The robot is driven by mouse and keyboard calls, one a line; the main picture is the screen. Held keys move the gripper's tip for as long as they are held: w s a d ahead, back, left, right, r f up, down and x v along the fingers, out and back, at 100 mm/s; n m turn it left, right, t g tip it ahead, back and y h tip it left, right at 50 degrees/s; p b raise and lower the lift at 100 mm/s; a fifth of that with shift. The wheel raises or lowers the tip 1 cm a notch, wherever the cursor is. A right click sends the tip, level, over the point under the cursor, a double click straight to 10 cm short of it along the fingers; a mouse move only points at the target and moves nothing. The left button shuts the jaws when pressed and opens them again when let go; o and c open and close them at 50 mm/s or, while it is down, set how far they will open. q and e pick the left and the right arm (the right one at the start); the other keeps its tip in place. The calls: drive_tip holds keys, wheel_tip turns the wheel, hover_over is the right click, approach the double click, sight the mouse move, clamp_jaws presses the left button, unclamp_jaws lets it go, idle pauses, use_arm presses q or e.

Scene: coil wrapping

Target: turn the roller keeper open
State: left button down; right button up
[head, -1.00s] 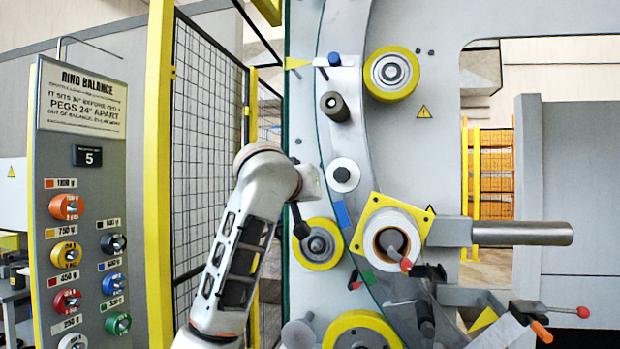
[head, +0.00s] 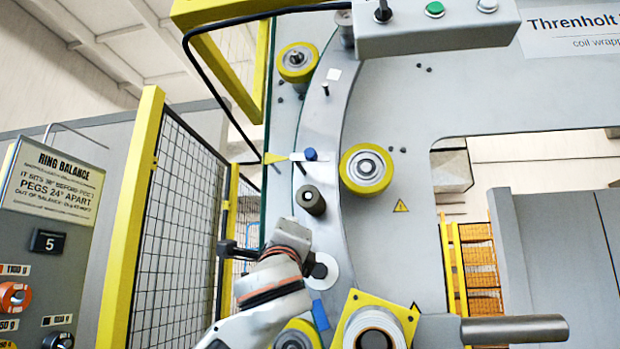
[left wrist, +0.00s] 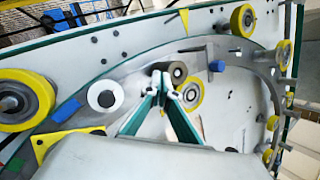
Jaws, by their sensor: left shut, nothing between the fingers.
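The roller keeper is not clear to me by name; a flat silver bar with a blue knob (head: 310,155) lies at the upper part of the curved ring in the head view. A yellow pointer (head: 274,158) is at its left. The blue knob also shows in the left wrist view (left wrist: 217,66). A dark grey roller (head: 311,200) stands just below the bar. My left gripper (left wrist: 163,82) is shut and empty, its fingertips appearing just in front of the dark roller (left wrist: 179,71) in the left wrist view. Contact cannot be told. My arm hides its fingers in the head view. My right gripper is out of view.
A white disc (head: 322,270) and yellow-rimmed rollers (head: 366,168) sit near the ring. A grey button box (head: 440,25) hangs above. A mesh fence (head: 185,215) stands left, beside the ring balance panel (head: 50,190). A steel bar (head: 515,329) sticks out at lower right.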

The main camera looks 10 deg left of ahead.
sight(308, 156)
use_arm(q)
drive_tip(key=s+d+r+m+t+h+b, duration=0.1)
drive_tip(key=s+d+r+m+t+h, duration=0.2)
drive_tip(key=m, duration=1)
drive_tip(key=w+r+y+p, duration=0.1)
drive_tip(key=w+r+p, duration=0.2)
drive_tip(key=w+r, duration=0.3)
wheel_tip(308, 156, up, 4)
drive_tip(key=shift+w+d+f, duration=0.1)
drive_tip(key=shift+w+d, duration=0.1)
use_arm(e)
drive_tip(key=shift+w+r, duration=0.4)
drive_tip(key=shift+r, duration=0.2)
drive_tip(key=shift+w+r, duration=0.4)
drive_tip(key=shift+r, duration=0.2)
use_arm(q)
drive_tip(key=shift+d+y, duration=0.1)
drive_tip(key=shift+y, duration=0.2)
